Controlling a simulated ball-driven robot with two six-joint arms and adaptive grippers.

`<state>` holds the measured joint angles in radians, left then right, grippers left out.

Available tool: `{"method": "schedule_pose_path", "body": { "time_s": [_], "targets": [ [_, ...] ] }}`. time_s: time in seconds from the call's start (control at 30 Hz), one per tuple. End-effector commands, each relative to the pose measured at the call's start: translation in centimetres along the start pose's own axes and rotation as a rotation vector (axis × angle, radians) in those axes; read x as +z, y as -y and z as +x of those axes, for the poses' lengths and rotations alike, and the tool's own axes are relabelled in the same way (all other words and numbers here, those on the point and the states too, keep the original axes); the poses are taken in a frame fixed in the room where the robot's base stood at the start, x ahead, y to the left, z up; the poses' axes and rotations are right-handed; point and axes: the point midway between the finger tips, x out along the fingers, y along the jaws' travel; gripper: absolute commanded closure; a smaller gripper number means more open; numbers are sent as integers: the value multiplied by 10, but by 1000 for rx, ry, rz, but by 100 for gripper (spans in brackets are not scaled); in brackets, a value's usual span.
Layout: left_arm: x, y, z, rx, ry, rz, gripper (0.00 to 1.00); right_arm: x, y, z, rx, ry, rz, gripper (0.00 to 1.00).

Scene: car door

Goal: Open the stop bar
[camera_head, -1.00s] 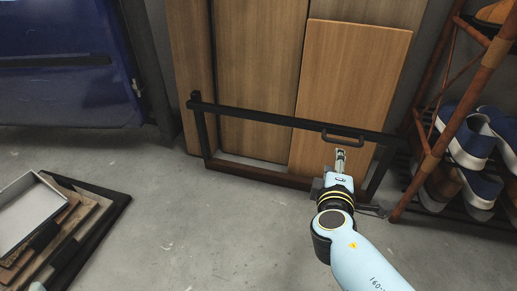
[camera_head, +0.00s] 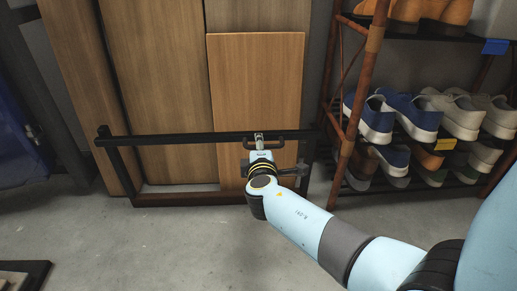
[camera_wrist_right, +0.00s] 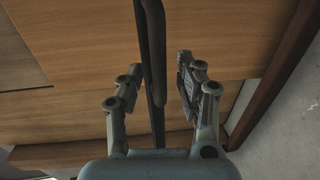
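The stop bar (camera_head: 180,139) is a black horizontal bar across the front of tall wooden boards. It is the top of a low frame and carries a small black handle (camera_head: 279,146) near its right end. My right gripper (camera_head: 259,138) is at this handle, partly covering it. In the right wrist view, the gripper (camera_wrist_right: 160,90) is open, with one finger on each side of the dark handle (camera_wrist_right: 153,40) and bar. Gaps show between fingers and handle. My left gripper is not in view.
Wooden boards (camera_head: 255,90) lean upright behind the bar. A shoe rack (camera_head: 352,130) with several shoes stands close on the right. A blue car door (camera_head: 12,140) is at the left edge.

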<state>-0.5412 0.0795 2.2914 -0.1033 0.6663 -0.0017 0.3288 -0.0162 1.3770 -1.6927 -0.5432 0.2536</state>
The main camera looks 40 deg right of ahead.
Motion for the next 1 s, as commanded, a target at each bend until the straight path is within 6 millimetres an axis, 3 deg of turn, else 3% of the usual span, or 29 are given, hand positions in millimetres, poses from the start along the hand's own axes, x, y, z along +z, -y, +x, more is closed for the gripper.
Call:
{"method": "schedule_pose_path", "body": {
  "time_s": [0.37,0.63,1.0],
  "targets": [
    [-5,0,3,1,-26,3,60,0,0,4,-1,0,0,65],
    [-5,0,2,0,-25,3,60,0,0,3,-1,0,0,100],
    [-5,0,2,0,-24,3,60,0,1,3,-2,0,0,100]
  ]
}}
